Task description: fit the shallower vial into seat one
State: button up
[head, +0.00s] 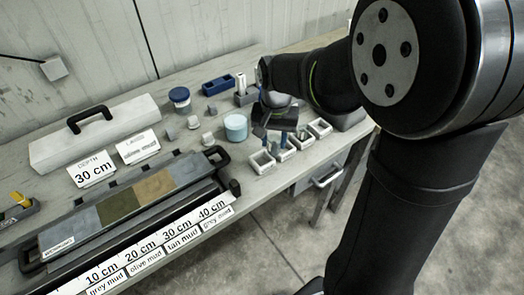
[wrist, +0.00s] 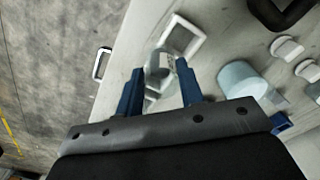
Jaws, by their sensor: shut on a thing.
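My gripper (head: 283,141) is over the row of small white square seats at the table's right edge, with its blue fingers pointing down. In the wrist view my gripper (wrist: 160,84) is shut on a clear vial (wrist: 158,70), which stands out between the fingertips. One white square seat (wrist: 184,36) shows just beyond the vial, and another lies partly hidden behind the fingers. In the head view the near seat (head: 262,162) is empty, and a far seat (head: 320,127) is in clear view. I cannot tell whether the vial is inside a seat or above it, nor read any seat number.
A pale blue round tub (head: 236,127) stands left of my gripper, with several small grey caps nearby. A blue-lidded jar (head: 180,99) and a blue block (head: 218,85) stand behind. The core tray (head: 140,197) and a depth card (head: 92,170) reading 30 cm lie left.

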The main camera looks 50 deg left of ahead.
jog(key=shift+s+a+f, duration=0.35)
jog(key=shift+a+f, duration=0.05)
jog(key=shift+f, duration=0.6)
jog(key=shift+s+a+f, duration=0.35)
jog(key=shift+a+f, duration=0.1)
jog(key=shift+f, duration=0.55)
jog(key=shift+s+a+f, duration=0.35)
jog(key=shift+a+f, duration=0.05)
jog(key=shift+f, duration=0.6)
jog(key=o, duration=1)
jog(key=shift+f, duration=0.15)
jog(key=shift+c, duration=0.2)
notch_tip(320, 180, up, 12)
jog(key=shift+r, duration=0.2)
jog(key=shift+f, duration=4.4)
